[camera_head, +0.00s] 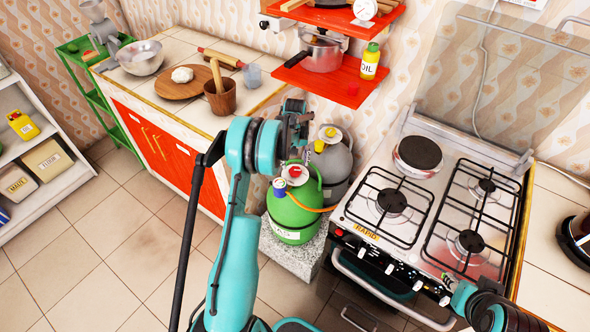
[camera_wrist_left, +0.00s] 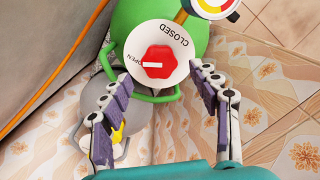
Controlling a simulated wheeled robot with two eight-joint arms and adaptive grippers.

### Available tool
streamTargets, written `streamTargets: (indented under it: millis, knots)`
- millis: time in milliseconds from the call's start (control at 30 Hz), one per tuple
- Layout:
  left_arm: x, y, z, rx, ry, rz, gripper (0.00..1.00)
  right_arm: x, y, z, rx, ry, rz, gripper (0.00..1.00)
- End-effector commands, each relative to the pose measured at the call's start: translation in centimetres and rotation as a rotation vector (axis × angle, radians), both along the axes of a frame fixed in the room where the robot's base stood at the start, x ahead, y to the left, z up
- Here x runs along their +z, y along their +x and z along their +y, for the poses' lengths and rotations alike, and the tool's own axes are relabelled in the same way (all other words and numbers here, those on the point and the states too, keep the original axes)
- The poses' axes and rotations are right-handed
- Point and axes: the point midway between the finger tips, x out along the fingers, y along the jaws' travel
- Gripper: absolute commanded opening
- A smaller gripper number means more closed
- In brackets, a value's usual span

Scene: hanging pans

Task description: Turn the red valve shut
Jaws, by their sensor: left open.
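The red valve (camera_head: 295,171) is on top of the green gas cylinder (camera_head: 291,211), left of the stove. In the left wrist view, the red valve knob (camera_wrist_left: 158,62) sits on a white dial (camera_wrist_left: 140,38) marked OPEN and CLOSED. The knob's white mark points towards OPEN. My left gripper (camera_head: 294,118) is above the cylinder in the head view. In the left wrist view its open fingers (camera_wrist_left: 161,79) reach towards the knob, one on each side, with nothing between them. My right arm shows at the stove's lower right; its fingers are unclear.
A grey cylinder (camera_head: 333,160) stands close behind the green one, and an orange hose (camera_head: 312,207) runs from the valve. A gauge (camera_wrist_left: 213,5) is beside the dial. The stove (camera_head: 435,190) is to the right, and a red shelf (camera_head: 330,82) hangs above.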

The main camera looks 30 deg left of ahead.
Motion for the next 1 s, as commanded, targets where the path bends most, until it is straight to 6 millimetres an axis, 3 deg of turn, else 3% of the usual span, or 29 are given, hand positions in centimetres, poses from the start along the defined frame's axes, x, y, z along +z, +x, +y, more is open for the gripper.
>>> streamTargets:
  millis: [33, 200, 467, 500, 700, 1000]
  knots:
    - [-1.3, 0.0, 0.0, 0.000, 0.000, 0.000, 0.62, -0.6, 0.0, 0.0, 0.000, 0.000, 0.000, 0.32]
    - [-3.4, 0.0, 0.0, -0.001, 0.000, 0.000, 0.62, -1.4, 0.0, 0.0, 0.000, 0.000, 0.000, 0.32]
    - [-3.6, 0.0, 0.0, -0.001, 0.001, -0.001, 0.62, -1.3, 0.0, 0.0, 0.000, 0.000, 0.000, 0.32]
    - [-3.6, 0.0, 0.0, -0.001, 0.001, -0.001, 0.59, -1.3, 0.0, 0.0, 0.000, 0.000, 0.000, 0.32]
    - [-3.6, 0.0, 0.0, -0.001, 0.001, -0.001, 0.12, -1.3, 0.0, 0.0, 0.000, 0.000, 0.000, 0.32]
    - [-3.6, 0.0, 0.0, -0.021, 0.001, -0.001, 0.12, -1.4, 0.0, 0.0, 0.000, 0.000, 0.000, 0.32]
